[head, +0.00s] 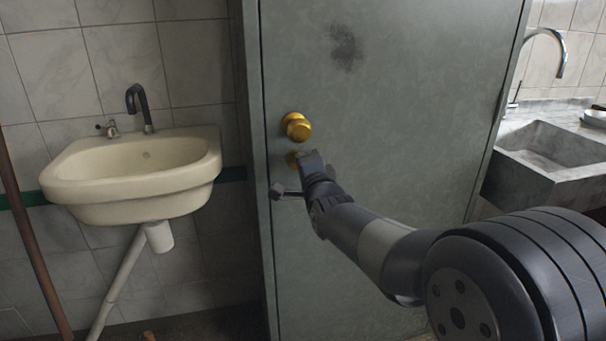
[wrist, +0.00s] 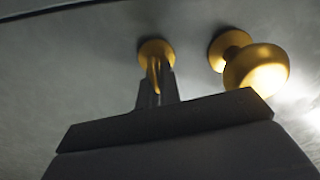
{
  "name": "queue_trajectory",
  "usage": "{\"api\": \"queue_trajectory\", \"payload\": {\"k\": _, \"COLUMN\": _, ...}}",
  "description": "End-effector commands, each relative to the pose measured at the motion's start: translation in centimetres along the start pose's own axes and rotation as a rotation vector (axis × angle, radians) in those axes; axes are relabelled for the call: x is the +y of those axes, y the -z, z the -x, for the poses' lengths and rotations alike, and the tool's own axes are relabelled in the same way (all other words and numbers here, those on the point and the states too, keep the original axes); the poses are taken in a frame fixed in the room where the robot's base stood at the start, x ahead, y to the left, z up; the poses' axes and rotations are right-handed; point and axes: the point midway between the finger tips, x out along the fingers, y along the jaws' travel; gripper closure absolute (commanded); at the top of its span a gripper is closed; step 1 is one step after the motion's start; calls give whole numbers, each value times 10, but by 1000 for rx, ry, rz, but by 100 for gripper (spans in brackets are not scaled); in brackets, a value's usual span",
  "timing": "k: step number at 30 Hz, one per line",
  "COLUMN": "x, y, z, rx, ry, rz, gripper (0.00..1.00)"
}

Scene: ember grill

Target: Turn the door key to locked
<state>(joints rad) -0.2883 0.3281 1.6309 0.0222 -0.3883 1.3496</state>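The brass key (wrist: 154,74) stands in the round brass lock plate (wrist: 156,50) on the grey metal door (head: 400,110). In the wrist view, the two dark fingers of my gripper (wrist: 158,90) are close together, one on each side of the key, and appear shut on it. In the head view, my gripper (head: 305,172) is at the lock, just below the round brass knob (head: 297,127), and hides the key and part of the plate. The knob also shows right of the key in the wrist view (wrist: 258,70). The key's turn angle is hard to tell.
A cream washbasin (head: 140,182) with a dark tap is on the wall left of the door. A stone sink (head: 555,150) is to the right. A brown pole (head: 30,240) leans at the far left. The door face around the lock is mostly clear.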

Motion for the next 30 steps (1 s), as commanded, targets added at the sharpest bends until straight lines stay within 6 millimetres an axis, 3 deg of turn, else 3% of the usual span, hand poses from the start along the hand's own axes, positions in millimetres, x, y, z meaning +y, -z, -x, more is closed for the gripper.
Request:
{"api": "queue_trajectory", "payload": {"k": 12, "x": 4, "y": 0, "z": 0, "rx": 0, "ry": 0, "rz": -189, "gripper": 100}}
{"api": "queue_trajectory", "payload": {"k": 29, "x": 3, "y": 0, "z": 0, "rx": 0, "ry": -1, "rz": -217, "gripper": 100}}
{"api": "queue_trajectory", "payload": {"k": 30, "x": 3, "y": 0, "z": 0, "rx": 0, "ry": -1, "rz": -217, "gripper": 93}}
